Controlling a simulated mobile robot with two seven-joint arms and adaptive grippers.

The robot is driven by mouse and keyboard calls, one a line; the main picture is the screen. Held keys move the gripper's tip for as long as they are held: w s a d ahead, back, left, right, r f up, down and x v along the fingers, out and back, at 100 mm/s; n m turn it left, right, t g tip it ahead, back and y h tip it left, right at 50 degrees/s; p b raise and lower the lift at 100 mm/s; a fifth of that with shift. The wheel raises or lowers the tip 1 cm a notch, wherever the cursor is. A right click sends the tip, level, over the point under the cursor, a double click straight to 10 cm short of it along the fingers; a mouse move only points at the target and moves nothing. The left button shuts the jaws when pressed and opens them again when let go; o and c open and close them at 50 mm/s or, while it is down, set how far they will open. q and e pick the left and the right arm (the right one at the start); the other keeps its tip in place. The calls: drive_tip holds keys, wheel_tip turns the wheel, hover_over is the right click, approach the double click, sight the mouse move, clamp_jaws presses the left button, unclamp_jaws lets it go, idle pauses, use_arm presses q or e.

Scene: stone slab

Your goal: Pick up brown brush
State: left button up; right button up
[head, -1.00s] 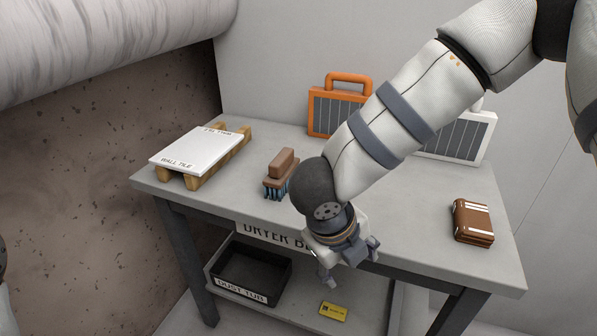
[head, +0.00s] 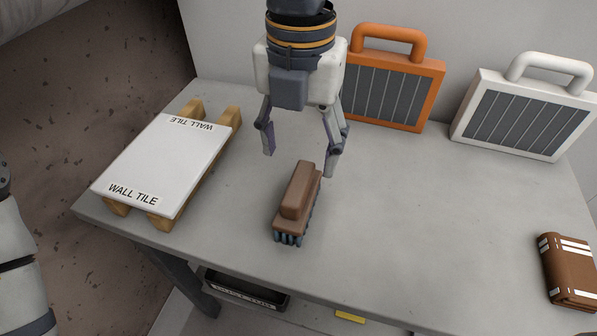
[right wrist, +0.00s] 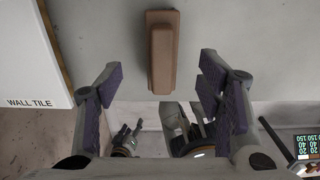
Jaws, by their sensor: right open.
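The brown brush (head: 298,200) lies on the grey table, brown back up, with blue-grey bristles showing at its near end. My right gripper (head: 302,153) points down above the table, just behind and above the brush in the head view. Its two fingers are spread wide with nothing between them. In the right wrist view the brush (right wrist: 162,52) lies ahead of the open fingers (right wrist: 165,95), roughly centred between them and apart from both. Only part of my left arm shows at the left edge of the head view; its gripper is out of sight.
A white wall tile (head: 160,165) rests on a wooden pallet (head: 229,118) to the left. An orange panelled case (head: 433,85) and a white one (head: 462,125) stand at the back. A brown strapped item (head: 567,272) lies right. The table (head: 420,220) is clear between them.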

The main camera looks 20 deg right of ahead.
sight(299, 200)
drive_tip(key=f, duration=0.3)
drive_tip(key=s+f+b, duration=0.1)
drive_tip(key=f, duration=0.6)
drive_tip(key=shift+s+a+f+b, duration=0.15)
drive_tip(key=shift+a+f+b, duration=0.1)
drive_tip(key=shift+f+b, duration=0.05)
use_arm(q)
drive_tip(key=s+f, duration=0.1)
drive_tip(key=s+f+g, duration=0.1)
drive_tip(key=s, duration=0.1)
drive_tip(key=shift+a+f, duration=0.15)
drive_tip(key=shift+f, duration=0.05)
use_arm(e)
drive_tip(key=shift+r, duration=0.1)
drive_tip(key=c, duration=1.3)
